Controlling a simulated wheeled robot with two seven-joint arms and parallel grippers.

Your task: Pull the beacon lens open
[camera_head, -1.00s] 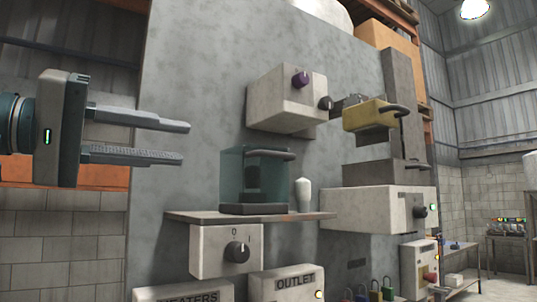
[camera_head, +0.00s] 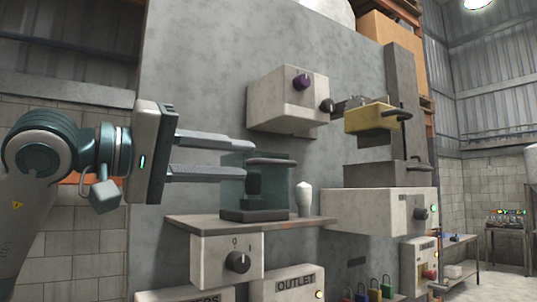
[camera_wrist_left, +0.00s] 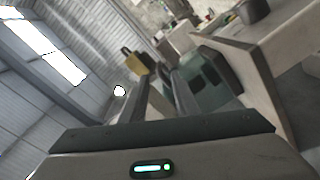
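The beacon lens (camera_head: 283,188) is a see-through teal box with a dark bar handle (camera_head: 270,161) along its upper front. It stands on a dark base (camera_head: 254,215) on a shelf, with a dark block visible inside. My left gripper (camera_head: 250,160) is open and empty. Its two long grey fingers point right, and their tips overlap the lens's upper left part in the head view. I cannot tell whether they touch it. In the left wrist view the teal lens (camera_wrist_left: 207,75) lies beyond the fingers, partly hidden by one. My right gripper is not in view.
A white bulb (camera_head: 304,199) stands on the shelf (camera_head: 200,222) right of the lens. A knob box (camera_head: 226,260) hangs below. A yellow block (camera_head: 370,117) with a handle is to the right.

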